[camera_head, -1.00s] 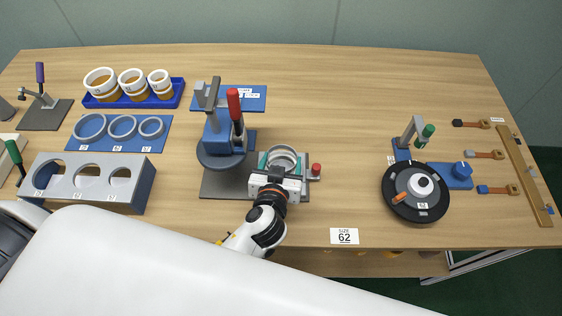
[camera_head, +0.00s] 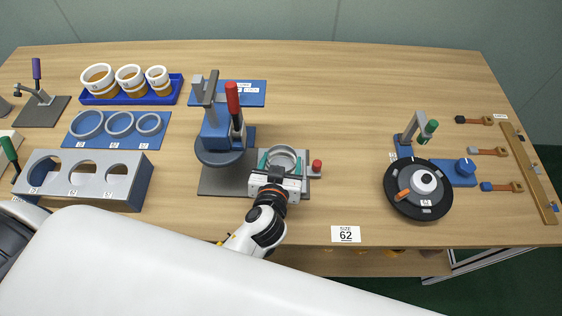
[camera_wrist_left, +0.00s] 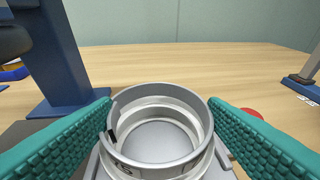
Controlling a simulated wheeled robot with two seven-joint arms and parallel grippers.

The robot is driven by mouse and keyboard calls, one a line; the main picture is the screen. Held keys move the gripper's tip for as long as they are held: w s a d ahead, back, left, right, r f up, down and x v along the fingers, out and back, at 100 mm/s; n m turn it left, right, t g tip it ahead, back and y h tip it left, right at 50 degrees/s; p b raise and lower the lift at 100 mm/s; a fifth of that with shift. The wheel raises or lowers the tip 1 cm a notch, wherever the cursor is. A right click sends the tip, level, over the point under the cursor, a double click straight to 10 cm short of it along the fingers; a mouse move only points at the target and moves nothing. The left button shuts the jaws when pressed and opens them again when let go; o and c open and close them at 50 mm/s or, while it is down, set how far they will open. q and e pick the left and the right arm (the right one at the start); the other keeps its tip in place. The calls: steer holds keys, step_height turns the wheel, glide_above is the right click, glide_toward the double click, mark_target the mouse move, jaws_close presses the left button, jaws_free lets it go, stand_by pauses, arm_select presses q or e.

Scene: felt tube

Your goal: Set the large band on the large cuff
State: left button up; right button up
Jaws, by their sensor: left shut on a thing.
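My left gripper (camera_head: 277,168) is shut on a grey ring (camera_wrist_left: 160,125), at the small grey plate in the middle of the table. In the left wrist view the ring stands between the two teal finger pads, with a paler ring inside it and a dark mark on its left rim. Which size it is, I cannot tell. Three grey bands lie on a blue mat at the left, the large band (camera_head: 76,129) leftmost. Three white-and-tan cuffs stand in a blue tray behind them, the large cuff (camera_head: 97,76) leftmost. My right gripper is not in view.
A blue press with a red handle (camera_head: 232,100) stands just left of my gripper. A grey block with three holes (camera_head: 125,190) is at the front left. A black turntable (camera_head: 435,208) is at the right. The table's back middle is clear.

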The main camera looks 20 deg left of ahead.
arm_select(q)
steer(key=shift+f, duration=0.1)
stand_by(0.5)
steer(key=o, duration=1.2)
steer(key=shift+o, duration=0.2)
step_height(320, 180, up, 8)
steer(key=p, duration=0.6)
steer(key=shift+p, duration=0.35)
stand_by(0.3)
